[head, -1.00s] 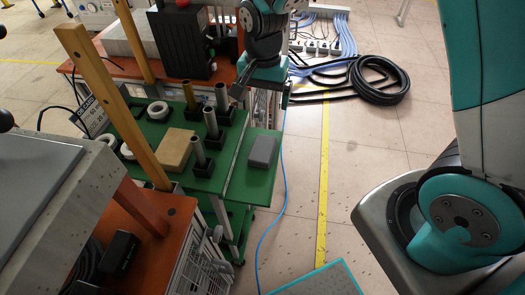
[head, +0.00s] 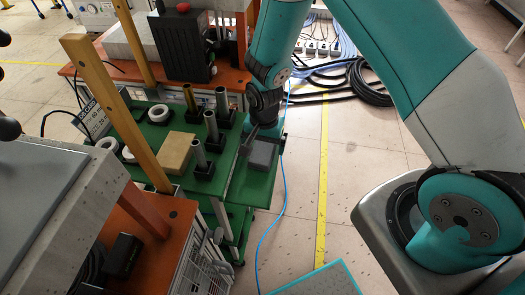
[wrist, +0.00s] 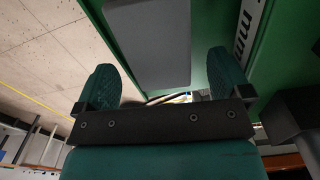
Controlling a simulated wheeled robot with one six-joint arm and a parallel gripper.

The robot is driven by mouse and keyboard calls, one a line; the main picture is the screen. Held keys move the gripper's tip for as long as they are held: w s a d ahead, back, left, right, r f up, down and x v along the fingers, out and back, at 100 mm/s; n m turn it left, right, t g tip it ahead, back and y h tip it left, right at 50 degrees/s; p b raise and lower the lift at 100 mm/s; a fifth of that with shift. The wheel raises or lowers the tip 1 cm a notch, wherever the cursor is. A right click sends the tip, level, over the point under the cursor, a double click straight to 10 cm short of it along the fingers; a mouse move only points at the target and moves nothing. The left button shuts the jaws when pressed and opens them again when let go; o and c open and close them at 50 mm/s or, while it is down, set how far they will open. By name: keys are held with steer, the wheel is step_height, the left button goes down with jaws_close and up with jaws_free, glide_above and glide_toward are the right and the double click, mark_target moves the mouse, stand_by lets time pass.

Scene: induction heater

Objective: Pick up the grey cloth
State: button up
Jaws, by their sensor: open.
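The grey cloth (head: 263,154) is a folded, flat grey block lying on the right part of the green table (head: 241,188). In the wrist view the cloth (wrist: 148,42) fills the top middle, on the green surface. My gripper (head: 263,135) is at the far side of the cloth in the head view. In the wrist view its two green fingers (wrist: 163,78) are spread apart with nothing between them. The cloth lies just beyond the fingertips; I cannot tell the exact gap or whether they touch.
Metal tubes in black holders (head: 203,158), a tan block (head: 174,152) and white rings (head: 107,144) stand left of the cloth on the green table. A wooden post (head: 118,110) rises at the left. Tiled floor with a black cable coil (head: 369,85) lies to the right.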

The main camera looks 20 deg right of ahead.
mark_target(264, 147)
steer(key=shift+f, duration=0.35)
steer(key=c, duration=1)
steer(key=shift+r, duration=0.1)
step_height(264, 147, up, 20)
steer(key=shift+f, duration=0.1)
steer(key=shift+o, duration=0.3)
